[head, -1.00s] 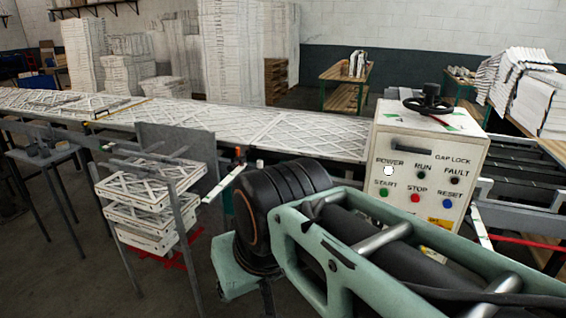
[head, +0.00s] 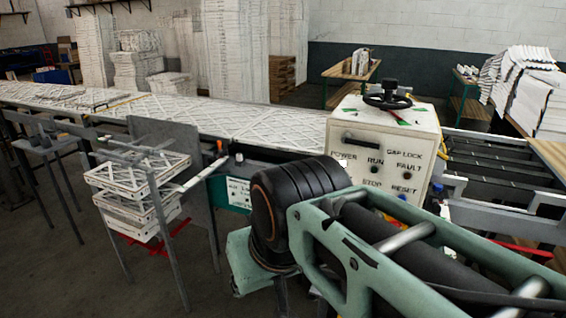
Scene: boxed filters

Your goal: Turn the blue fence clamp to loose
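A small blue part (head: 437,188) shows at the right side of the control box, low by the conveyor rail; it may be the blue fence clamp, but it is too small to tell its setting. My arm reaches in from the lower right, in front of the control box's lower part. My gripper is not visible, so its distance from either blue part is not shown.
The control box (head: 390,137) has a black handwheel on top. The conveyor (head: 215,122) carries white lattice filters. A rack (head: 158,206) of stacked filters stands in front at left, with a teal sign (head: 238,193) behind it. Open floor lies at lower left.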

